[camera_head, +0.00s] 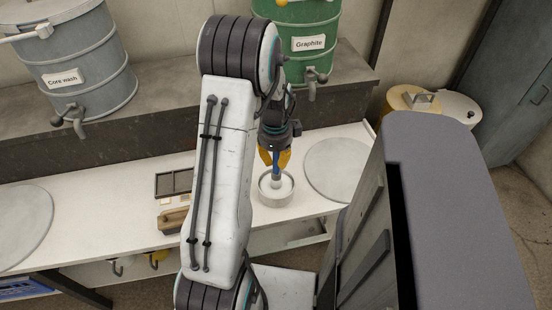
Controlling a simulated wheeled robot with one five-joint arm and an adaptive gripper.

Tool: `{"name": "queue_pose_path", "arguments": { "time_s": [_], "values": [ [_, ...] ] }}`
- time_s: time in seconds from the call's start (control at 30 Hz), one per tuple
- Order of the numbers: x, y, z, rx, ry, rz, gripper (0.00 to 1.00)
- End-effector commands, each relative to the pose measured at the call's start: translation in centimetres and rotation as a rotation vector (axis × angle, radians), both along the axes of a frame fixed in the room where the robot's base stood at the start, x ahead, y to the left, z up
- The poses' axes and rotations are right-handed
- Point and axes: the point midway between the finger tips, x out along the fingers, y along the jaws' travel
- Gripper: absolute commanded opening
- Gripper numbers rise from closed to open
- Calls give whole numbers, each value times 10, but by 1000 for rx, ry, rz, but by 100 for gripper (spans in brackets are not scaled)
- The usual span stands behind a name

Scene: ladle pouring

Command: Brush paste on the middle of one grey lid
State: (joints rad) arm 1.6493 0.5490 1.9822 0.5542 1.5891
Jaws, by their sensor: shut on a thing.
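My gripper (276,158) points down over the white bench, its yellow fingers shut on the brush (276,170), which has a blue handle. The brush stands about upright, its lower end inside the rim of a round pale pot (265,194); whether the bristles touch the paste (286,187) I cannot tell. One grey lid (342,168), a flat disc, lies on the bench to the right of the pot. Another grey lid (22,222) lies at the far left, cut by the picture edge. No paste shows on the visible part of either lid.
A grey drum labelled Core wash (70,55) and a green drum labelled Graphite (310,45) stand on the ledge (150,125) behind. A dark tray (174,183) and a brown block (172,221) lie left of the pot, partly behind my arm.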

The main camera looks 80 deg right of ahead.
Motion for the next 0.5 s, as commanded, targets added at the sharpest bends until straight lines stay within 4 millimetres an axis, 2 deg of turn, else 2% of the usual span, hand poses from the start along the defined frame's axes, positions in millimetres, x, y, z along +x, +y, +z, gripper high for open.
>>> {"name": "queue_pose_path", "arguments": {
  "time_s": [0.27,0.5],
  "values": [
    [0,0,-1,2,0,0,0],
    [0,0,9,1,0,0,0]
  ]
}}
